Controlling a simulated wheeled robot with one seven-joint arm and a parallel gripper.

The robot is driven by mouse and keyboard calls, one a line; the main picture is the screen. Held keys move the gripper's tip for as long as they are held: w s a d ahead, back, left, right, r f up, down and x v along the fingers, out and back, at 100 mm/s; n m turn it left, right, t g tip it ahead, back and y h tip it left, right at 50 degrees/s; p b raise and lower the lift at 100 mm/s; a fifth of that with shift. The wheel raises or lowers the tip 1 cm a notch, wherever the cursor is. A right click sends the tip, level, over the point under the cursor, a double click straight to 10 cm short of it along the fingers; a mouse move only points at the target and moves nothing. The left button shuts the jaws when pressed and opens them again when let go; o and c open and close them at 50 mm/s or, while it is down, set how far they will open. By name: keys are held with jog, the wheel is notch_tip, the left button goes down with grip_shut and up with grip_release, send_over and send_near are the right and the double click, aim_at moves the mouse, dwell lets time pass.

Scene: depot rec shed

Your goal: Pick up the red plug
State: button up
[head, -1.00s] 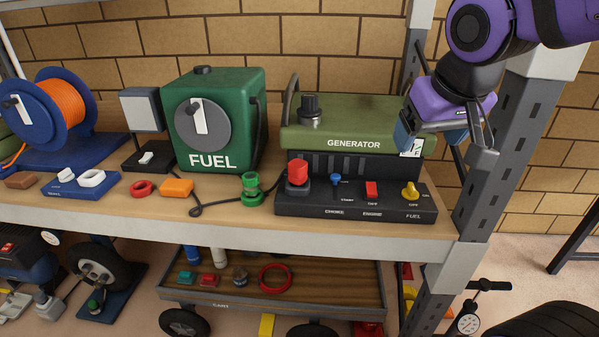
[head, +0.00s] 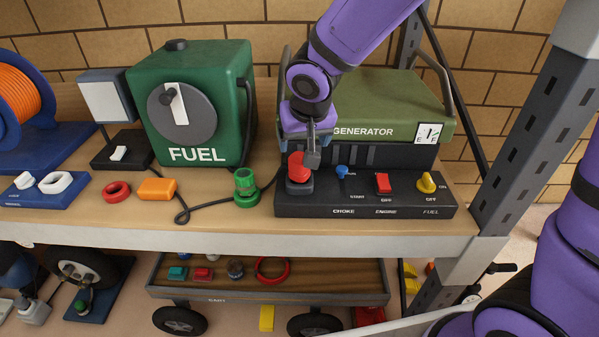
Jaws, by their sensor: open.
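The red plug (head: 297,168) is a chunky red piece seated upright on a dark base at the left end of the generator's black control panel (head: 400,203). My gripper (head: 308,152) points down over the plug, with a grey finger just at the plug's right side and partly in front of it. The jaws are open, and the other finger is hard to make out. I cannot tell whether the finger touches the plug.
The green generator (head: 375,105) stands behind the panel. A blue choke knob (head: 342,171), red engine switch (head: 383,183) and yellow fuel knob (head: 427,183) stick up to the right. A green fitting (head: 246,188) and black cable are close left, before the fuel can (head: 205,80).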

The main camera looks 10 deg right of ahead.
aim_at(300, 158)
jog(key=shift+x, duration=4.75)
jog(key=shift+s, duration=0.1)
jog(key=c, duration=1)
